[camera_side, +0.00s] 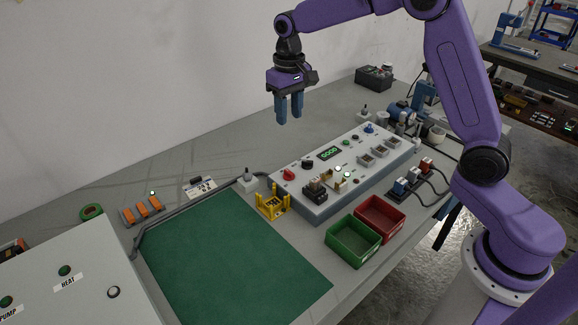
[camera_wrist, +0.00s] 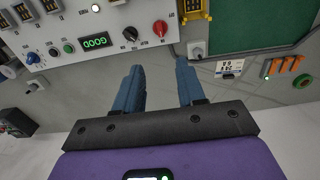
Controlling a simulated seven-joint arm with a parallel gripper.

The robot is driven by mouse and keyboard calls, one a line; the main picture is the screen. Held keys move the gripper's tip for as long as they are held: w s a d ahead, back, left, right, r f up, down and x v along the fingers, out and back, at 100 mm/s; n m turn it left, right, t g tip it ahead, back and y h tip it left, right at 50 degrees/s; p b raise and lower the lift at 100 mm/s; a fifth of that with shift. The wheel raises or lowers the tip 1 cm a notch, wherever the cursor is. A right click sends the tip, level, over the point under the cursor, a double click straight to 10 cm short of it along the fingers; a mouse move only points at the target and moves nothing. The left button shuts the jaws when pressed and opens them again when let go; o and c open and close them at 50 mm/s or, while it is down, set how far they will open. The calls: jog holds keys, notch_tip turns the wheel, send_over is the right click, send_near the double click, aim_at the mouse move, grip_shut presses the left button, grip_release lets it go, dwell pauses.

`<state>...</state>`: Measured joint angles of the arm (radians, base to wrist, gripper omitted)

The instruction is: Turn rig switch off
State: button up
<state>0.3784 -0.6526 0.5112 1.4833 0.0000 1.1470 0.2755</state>
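My gripper (camera_side: 290,118) hangs in the air above the back of the bench, behind the control panel (camera_side: 325,205). Its two blue fingers are apart with nothing between them, as the wrist view (camera_wrist: 159,72) also shows. The panel carries a red knob (camera_side: 289,175), a black knob (camera_side: 307,164) and a lit green display (camera_side: 329,153). The red knob (camera_wrist: 160,28) lies beyond the fingertips in the wrist view. Small grey boxes with levers stand on the bench, one left of the panel (camera_side: 247,182) and one behind it (camera_side: 364,114). I cannot read which control is the rig switch.
A yellow holder (camera_side: 272,204) stands at the panel's left end. Green (camera_side: 352,246) and red (camera_side: 385,213) bins sit in front. The bench below my gripper is clear.

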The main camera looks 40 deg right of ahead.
aim_at(289, 171)
notch_tip(289, 171, down, 17)
jog(key=shift+f, duration=0.15)
dwell(0.5)
grip_shut()
